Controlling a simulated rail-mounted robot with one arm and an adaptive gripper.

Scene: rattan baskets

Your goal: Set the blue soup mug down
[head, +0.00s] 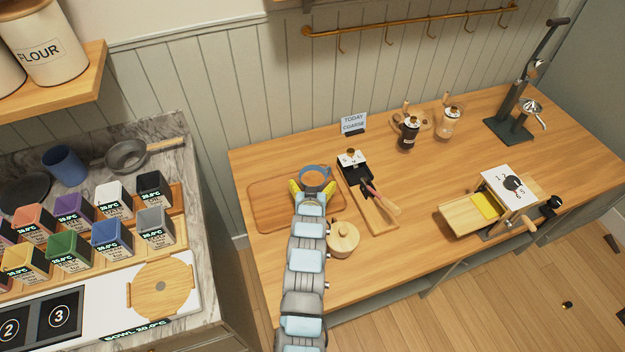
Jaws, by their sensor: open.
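The blue soup mug (304,171) with brown contents is at the right part of a wooden tray (262,205) on the wooden counter. It looks upright. My gripper (313,187) has its yellow fingers spread at the near side of the mug, one to its left and one to its right. The gripper is open. The arm hides the near side of the mug and its base, so I cannot tell whether the fingers touch it.
A lidded wooden pot (343,240) stands close to the right of my arm. A black scoop box (354,170) on a board and a sign (354,123) are to the right. A blue cup (65,166) stands on the marble counter. The counter's middle is clear.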

